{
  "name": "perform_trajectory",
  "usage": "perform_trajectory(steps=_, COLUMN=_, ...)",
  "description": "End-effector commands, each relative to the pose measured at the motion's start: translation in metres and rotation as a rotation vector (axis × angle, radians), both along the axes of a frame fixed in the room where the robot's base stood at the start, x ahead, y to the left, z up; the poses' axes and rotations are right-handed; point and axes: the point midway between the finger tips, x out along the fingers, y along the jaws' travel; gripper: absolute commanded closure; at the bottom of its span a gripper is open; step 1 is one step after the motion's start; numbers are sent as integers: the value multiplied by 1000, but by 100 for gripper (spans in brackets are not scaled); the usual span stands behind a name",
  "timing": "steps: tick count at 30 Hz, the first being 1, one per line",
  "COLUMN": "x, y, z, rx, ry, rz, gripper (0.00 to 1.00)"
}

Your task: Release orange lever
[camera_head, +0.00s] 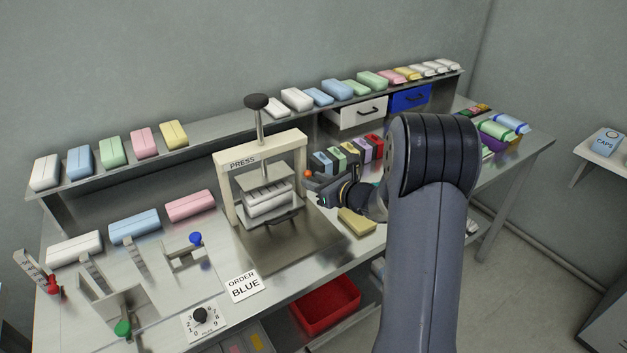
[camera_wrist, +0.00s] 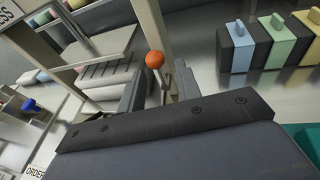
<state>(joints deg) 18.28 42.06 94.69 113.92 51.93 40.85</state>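The orange lever (camera_head: 308,174) has a round orange knob and sits at the right side of the cream press frame (camera_head: 301,158). In the wrist view the orange lever knob (camera_wrist: 155,60) sits on a thin grey rod, between my two fingers as seen from the wrist. My gripper (camera_head: 314,184) is at the lever, coming from the right. In the wrist view my gripper (camera_wrist: 160,90) has its fingers spread apart on either side of the rod, with gaps visible. Whether a finger touches the rod cannot be told.
An ORDER BLUE card (camera_head: 243,286) lies in front of the press. Coloured blocks with dark bases (camera_head: 347,154) stand behind my gripper. A yellow block (camera_head: 356,221) lies below it. A blue-knobbed lever (camera_head: 195,239) stands left of the press. A red bin (camera_head: 325,303) is under the table edge.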

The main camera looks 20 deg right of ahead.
Motion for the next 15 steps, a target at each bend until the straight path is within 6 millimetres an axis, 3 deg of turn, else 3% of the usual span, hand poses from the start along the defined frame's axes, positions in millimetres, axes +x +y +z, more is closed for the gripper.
perform_trajectory(steps=9, x=-52, y=-31, z=15, rx=1, ry=-3, rz=-4, gripper=67)
perform_trajectory(steps=15, x=-76, y=-44, z=22, rx=0, ry=-4, rz=-1, gripper=67)
